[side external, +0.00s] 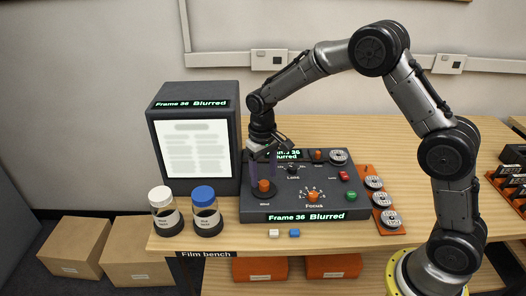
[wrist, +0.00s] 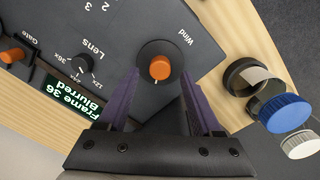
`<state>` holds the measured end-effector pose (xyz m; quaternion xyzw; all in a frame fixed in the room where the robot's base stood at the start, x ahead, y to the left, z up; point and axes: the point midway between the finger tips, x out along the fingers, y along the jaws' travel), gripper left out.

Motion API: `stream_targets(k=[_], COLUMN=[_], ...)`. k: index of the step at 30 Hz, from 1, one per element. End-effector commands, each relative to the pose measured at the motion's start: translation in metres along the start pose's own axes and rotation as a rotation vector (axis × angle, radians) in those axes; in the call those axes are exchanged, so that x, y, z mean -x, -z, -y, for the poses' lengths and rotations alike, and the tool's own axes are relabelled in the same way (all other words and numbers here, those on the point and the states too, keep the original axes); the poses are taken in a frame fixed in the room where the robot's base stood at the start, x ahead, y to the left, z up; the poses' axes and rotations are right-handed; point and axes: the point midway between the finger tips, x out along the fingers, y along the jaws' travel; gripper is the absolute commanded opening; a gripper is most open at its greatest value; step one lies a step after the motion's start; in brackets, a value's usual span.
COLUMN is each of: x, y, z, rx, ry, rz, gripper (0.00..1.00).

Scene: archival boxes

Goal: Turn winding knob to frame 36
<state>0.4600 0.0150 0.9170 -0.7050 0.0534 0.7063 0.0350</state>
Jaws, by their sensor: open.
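The winding knob (wrist: 160,67) is orange on a dark round base, beside the label "Wind" in the wrist view. In the side external view the knob (side external: 264,186) stands at the left of the dark control panel (side external: 330,183). My gripper (wrist: 166,84) is open, its purple fingers apart on either side of the knob's base in the picture, with nothing held. The front display (side external: 306,217) reads "Frame 36 Blurred".
The viewer (side external: 194,140) behind left also reads "Frame 36 Blurred" over a blurred page. A white-capped jar (side external: 164,216) and a blue-capped jar (side external: 207,216) stand left of the panel. The Focus knob (side external: 313,197) and Lens knob (wrist: 84,63) are on the panel. Reels (side external: 389,219) lie to the right.

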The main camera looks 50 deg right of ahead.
Motion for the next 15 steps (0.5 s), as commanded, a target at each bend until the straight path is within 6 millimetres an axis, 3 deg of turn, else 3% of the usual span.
stream_targets(k=[9, 15], x=[0.070, 0.102], y=[0.001, 0.001], z=[0.001, 0.000], rx=[0.000, 0.000], ry=[0.002, 0.001], rz=[-0.007, -0.005], gripper=[0.67, 0.67])
